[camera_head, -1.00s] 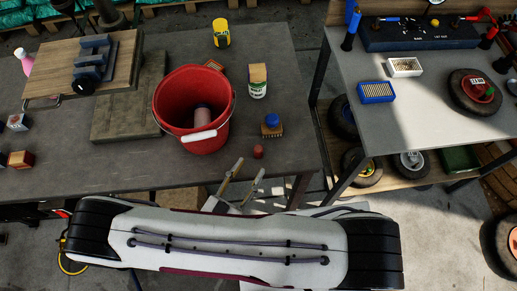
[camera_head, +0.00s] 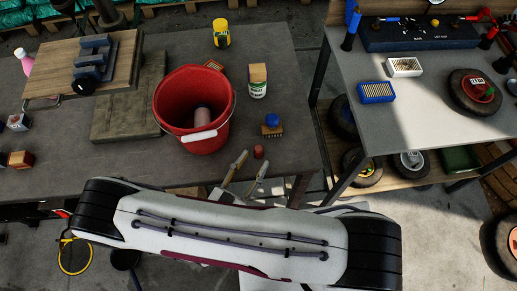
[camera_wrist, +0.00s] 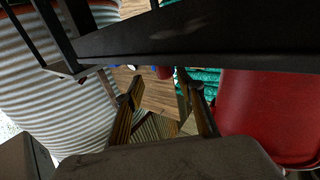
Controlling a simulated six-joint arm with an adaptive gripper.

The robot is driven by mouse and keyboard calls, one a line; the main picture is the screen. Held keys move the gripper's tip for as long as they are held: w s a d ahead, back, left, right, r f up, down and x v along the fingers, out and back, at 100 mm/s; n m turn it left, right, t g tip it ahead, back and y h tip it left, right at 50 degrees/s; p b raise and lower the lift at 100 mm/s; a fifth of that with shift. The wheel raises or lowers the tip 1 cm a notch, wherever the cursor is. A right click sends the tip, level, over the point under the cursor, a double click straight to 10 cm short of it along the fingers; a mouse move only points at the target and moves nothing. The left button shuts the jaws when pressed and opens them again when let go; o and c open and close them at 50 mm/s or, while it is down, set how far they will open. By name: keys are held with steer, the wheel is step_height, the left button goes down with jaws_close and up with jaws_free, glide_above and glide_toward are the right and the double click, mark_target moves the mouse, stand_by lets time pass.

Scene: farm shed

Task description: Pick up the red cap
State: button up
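The red cap (camera_head: 258,152), a small dull-red cylinder, stands near the front right edge of the dark workbench (camera_head: 130,178). My gripper (camera_head: 254,160) is open and empty. Its fingertips are low over the bench's front edge, with the cap close to the right fingertip; I cannot tell whether they touch. In the wrist view my two fingers (camera_wrist: 158,92) also stand apart with nothing held between them. A small red patch shows beyond them there, but I cannot tell whether it is the cap.
A large red bucket (camera_head: 180,78) stands left of the cap and fills the right of the wrist view (camera_wrist: 265,112). A brush with a blue knob (camera_head: 272,124) is just behind the cap. A white can (camera_head: 257,89) stands farther back.

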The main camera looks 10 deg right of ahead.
mark_target(256, 152)
steer(key=shift+w, duration=0.1)
steer(key=shift+w+d+r, duration=0.15)
steer(key=shift+w+d, duration=0.15)
steer(key=shift+w, duration=0.35)
steer(key=shift+w+d+r, duration=0.15)
steer(key=shift+w+d, duration=0.15)
steer(key=shift+w, duration=0.35)
steer(key=shift+x, duration=1.1)
steer(key=shift+c, duration=0.3)
steer(key=c, duration=0.9)
